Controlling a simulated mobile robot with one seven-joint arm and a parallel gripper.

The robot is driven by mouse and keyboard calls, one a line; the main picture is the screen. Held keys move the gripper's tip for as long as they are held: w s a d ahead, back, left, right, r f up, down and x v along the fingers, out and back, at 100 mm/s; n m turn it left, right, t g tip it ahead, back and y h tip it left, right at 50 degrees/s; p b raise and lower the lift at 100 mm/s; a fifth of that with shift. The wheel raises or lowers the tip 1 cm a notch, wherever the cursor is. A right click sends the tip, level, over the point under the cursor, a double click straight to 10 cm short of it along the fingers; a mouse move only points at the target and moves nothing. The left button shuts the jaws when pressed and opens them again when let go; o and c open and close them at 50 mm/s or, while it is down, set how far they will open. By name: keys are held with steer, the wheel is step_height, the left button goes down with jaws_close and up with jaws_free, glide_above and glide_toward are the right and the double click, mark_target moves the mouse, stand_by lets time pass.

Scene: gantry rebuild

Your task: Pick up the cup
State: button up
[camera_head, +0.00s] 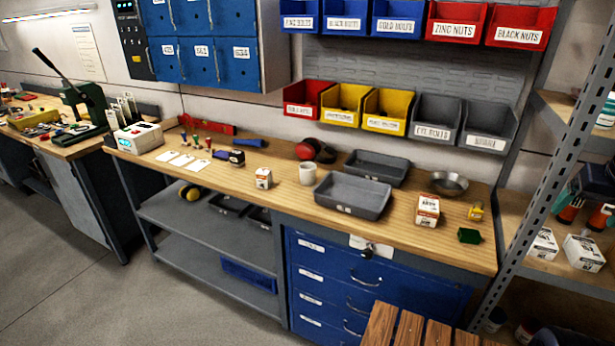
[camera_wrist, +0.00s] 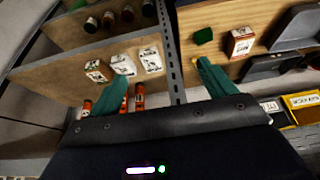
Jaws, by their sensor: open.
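The cup (camera_head: 308,173) is a small off-white cup standing upright on the wooden workbench (camera_head: 275,205) in the head view, just left of a grey tray. I cannot make it out in the wrist view. My gripper (camera_wrist: 162,69) shows in the wrist view with its two green fingers wide apart and nothing between them. It points toward the right end of the bench and the side shelving, away from the cup.
A grey tray (camera_head: 353,194) stands right beside the cup, and a small white box (camera_head: 263,178) is to its left. Red ear defenders (camera_head: 310,150) lie behind it. A metal bowl (camera_head: 449,183) and a box (camera_head: 427,210) are farther right. A shelf upright (camera_head: 545,185) rises at the bench's right end.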

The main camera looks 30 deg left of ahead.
steer(key=w+a+r+n+g+y, duration=0.15)
steer(key=w+a+n, duration=0.25)
steer(key=w+a, duration=1.15)
steer(key=w+a+n+g, duration=0.2)
steer(key=w+a+n, duration=0.2)
steer(key=w+a, duration=1.15)
steer(key=n+g+h, duration=0.1)
steer(key=n+h, duration=0.1)
steer(key=n, duration=0.7)
glide_above(308, 174)
steer(key=w+a, duration=0.2)
steer(key=w, duration=0.1)
step_height(308, 174, down, 18)
steer(key=shift+y, duration=0.25)
step_height(308, 174, down, 5)
steer(key=shift+w+r, duration=0.1)
steer(key=shift+w, duration=0.05)
steer(key=shift+s+d+f, duration=0.1)
steer(key=shift+d+f, duration=0.05)
steer(key=shift+f, duration=1.2)
steer(key=shift+s+d+f, duration=0.1)
steer(key=shift+f, duration=1.25)
